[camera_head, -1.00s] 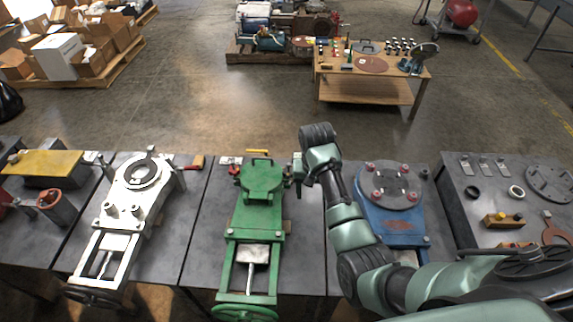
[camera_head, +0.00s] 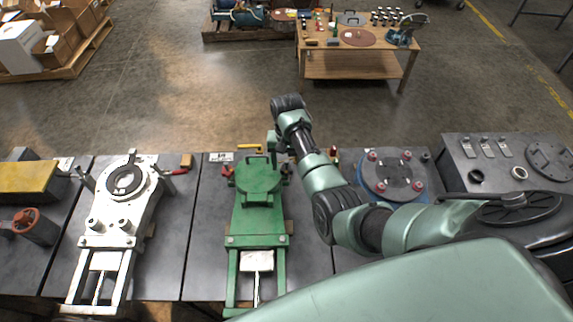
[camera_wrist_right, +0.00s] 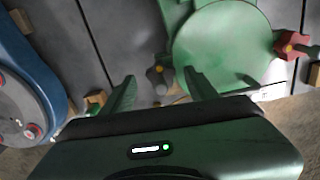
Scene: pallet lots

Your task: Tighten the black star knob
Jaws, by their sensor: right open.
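The black star knob (camera_wrist_right: 159,76) sits beside the round lid of the green gate valve (camera_wrist_right: 222,48) in the right wrist view. My right gripper (camera_wrist_right: 162,88) is open, and the knob shows between its two fingertips, with no contact visible. In the head view the right gripper (camera_head: 277,143) is over the far right side of the green valve (camera_head: 258,190); the black knob is hard to make out there. A red star knob (camera_wrist_right: 290,45) is on the lid's other side. My left gripper is not in view.
A white valve (camera_head: 120,205) lies to the left and a blue valve (camera_head: 392,175) to the right, partly behind my right arm. A yellow-handled item (camera_head: 249,146) lies behind the green valve. Small wooden blocks (camera_wrist_right: 94,100) are near the fingers.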

